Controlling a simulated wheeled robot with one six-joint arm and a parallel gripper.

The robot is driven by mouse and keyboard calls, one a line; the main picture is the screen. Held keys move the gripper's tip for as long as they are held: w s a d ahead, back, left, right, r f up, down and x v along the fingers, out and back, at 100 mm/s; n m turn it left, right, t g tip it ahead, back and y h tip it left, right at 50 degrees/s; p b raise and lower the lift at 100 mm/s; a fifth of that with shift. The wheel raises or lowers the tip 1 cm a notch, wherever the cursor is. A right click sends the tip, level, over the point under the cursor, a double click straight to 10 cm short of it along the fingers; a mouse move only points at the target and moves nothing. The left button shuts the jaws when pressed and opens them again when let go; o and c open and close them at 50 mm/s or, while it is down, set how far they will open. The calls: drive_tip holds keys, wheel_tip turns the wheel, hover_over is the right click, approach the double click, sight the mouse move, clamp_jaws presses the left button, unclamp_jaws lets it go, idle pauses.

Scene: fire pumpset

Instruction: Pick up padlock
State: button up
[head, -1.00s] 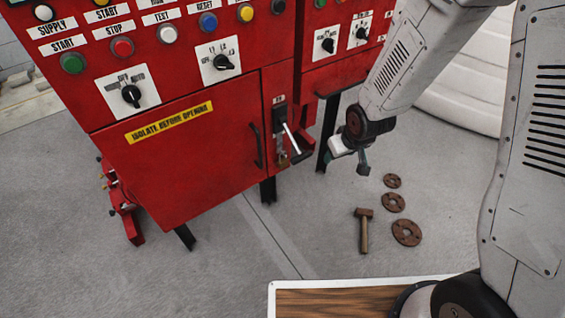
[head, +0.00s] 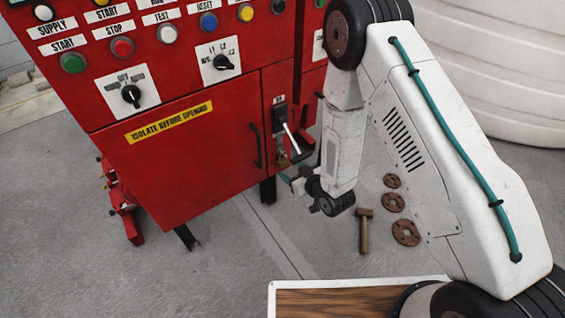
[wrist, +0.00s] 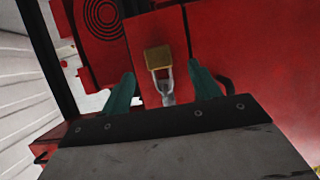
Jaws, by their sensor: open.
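The padlock (wrist: 158,58) shows in the wrist view with a brass body and a pale shackle, hanging on a small metal fitting on the red cabinet. In the head view the padlock (head: 283,160) is a small brass spot below the black-and-grey lever handle. My gripper (wrist: 160,85) is open, its two teal fingers on either side of the padlock's shackle in the picture. I cannot tell how far the fingertips are from it in depth. In the head view my gripper (head: 291,178) is close to the padlock, partly hidden by my wrist.
The red control cabinet (head: 190,165) fills the left and centre, with buttons, switches and a door handle (head: 256,146). A hammer (head: 364,230) and several rusty flanges (head: 406,232) lie on the grey floor. A wood-topped surface (head: 340,302) is at the bottom. A white ribbed tank stands at right.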

sight(285, 164)
drive_tip(key=x, duration=0.5)
drive_tip(key=shift+w+a+f, duration=0.1)
drive_tip(key=shift+w, duration=0.2)
drive_tip(key=c, duration=1.1)
